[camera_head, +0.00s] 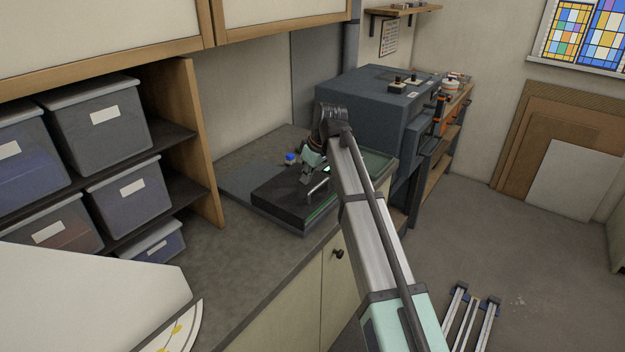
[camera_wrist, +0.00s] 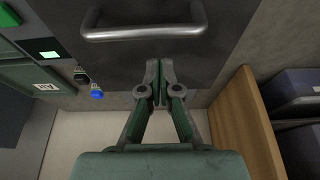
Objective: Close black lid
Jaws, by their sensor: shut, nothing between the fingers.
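The black lid (camera_head: 283,192) is a dark flat panel on the machine on the counter; it looks near level in the head view, and whether any gap is under it I cannot tell. Its metal bar handle (camera_head: 318,188) is near the front edge. In the wrist view the lid (camera_wrist: 135,62) fills the upper middle, with the handle (camera_wrist: 145,33) across the top. My gripper (camera_wrist: 160,88) is shut and empty, its fingertips over the lid's edge area and apart from the handle in the picture. In the head view my gripper (camera_head: 308,173) is small and partly hidden by my arm.
A blue knob (camera_head: 290,158) is behind the lid; a green button (camera_wrist: 8,18) and a small lit display (camera_wrist: 49,55) show in the wrist view. Grey storage bins (camera_head: 100,110) fill shelves at the left. A large blue-grey box (camera_head: 375,105) stands behind. The counter (camera_head: 225,255) in front is clear.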

